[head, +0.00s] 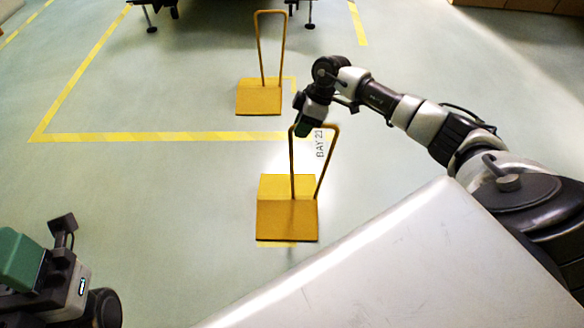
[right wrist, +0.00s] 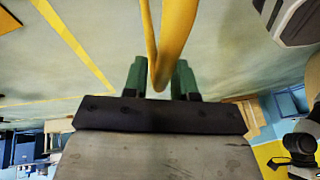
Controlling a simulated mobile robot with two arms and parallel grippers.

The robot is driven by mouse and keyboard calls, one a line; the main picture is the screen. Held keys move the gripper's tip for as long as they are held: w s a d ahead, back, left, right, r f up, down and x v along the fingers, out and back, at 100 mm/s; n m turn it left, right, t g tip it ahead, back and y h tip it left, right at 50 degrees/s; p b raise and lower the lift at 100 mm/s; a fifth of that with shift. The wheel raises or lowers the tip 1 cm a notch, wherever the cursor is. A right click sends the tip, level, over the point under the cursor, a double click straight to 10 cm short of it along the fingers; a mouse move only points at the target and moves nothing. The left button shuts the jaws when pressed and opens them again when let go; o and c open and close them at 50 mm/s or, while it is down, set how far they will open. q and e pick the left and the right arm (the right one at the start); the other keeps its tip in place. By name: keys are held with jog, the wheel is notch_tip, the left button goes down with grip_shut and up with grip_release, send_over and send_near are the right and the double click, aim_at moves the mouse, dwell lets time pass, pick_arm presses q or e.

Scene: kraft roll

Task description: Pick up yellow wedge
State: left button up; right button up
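The nearer yellow wedge (head: 287,216) sits on the floor in the middle of the head view, with a tall yellow loop handle (head: 318,176) standing up from it. My right gripper (head: 302,124) is at the top of this handle, pointing down. In the right wrist view the yellow handle (right wrist: 158,72) passes between the two green fingers of my right gripper (right wrist: 160,80). The fingers are apart, and a gap seems to show beside the bar. My left gripper (head: 30,262) is partly in view at the lower left, away from the wedge; its fingertips are unclear.
A second yellow wedge (head: 259,98) with a loop handle stands farther back, near a yellow floor line (head: 160,136). Dark legs of equipment (head: 152,20) show at the top. The floor left of the nearer wedge is clear.

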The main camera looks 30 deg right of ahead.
grip_shut()
dwell(1.0)
jog(key=shift+r, duration=0.15)
